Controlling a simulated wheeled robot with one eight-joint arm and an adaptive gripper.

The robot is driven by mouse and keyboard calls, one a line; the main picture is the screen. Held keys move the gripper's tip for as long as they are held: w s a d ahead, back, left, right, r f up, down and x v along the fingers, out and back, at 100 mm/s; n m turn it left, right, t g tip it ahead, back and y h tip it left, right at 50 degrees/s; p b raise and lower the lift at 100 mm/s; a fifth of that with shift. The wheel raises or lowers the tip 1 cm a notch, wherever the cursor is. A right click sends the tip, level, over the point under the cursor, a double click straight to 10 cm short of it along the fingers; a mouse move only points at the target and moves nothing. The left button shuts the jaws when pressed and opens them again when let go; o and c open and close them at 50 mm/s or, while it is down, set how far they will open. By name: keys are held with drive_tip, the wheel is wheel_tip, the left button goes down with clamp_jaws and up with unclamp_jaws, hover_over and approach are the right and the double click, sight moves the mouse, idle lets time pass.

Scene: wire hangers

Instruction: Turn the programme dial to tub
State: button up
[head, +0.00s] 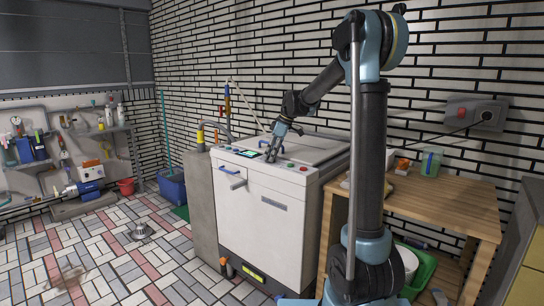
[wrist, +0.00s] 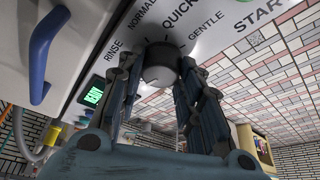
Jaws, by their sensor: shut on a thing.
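The programme dial (wrist: 158,68) is a dark grey round knob on the white front panel of the machine (head: 262,225). In the wrist view, the labels RINSE, NORMAL, QUICK and GENTLE stand around it. I see no label reading tub, and the dial's pointer cannot be made out. My gripper (wrist: 163,62) has one finger on each side of the dial and is shut on it. In the head view my gripper (head: 271,152) reaches down to the machine's top front edge, and the dial is too small and covered to tell there.
A blue handle (wrist: 45,50) stands out left of the dial, beside a small green-lit display (wrist: 93,97). A START label is to the right. A wooden table (head: 455,207) stands right of the machine. Tiled floor (head: 130,270) is open in front and left.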

drive_tip(key=shift+n+g, duration=0.6)
drive_tip(key=shift+n, duration=1.1)
drive_tip(key=o, duration=1.1)
drive_tip(key=shift+c, duration=0.2)
drive_tip(key=shift+w, duration=0.1)
drive_tip(key=shift+r, duration=0.1)
drive_tip(key=v, duration=1.1)
drive_tip(key=shift+w+d+r, duration=0.15)
drive_tip(key=shift+r, duration=0.2)
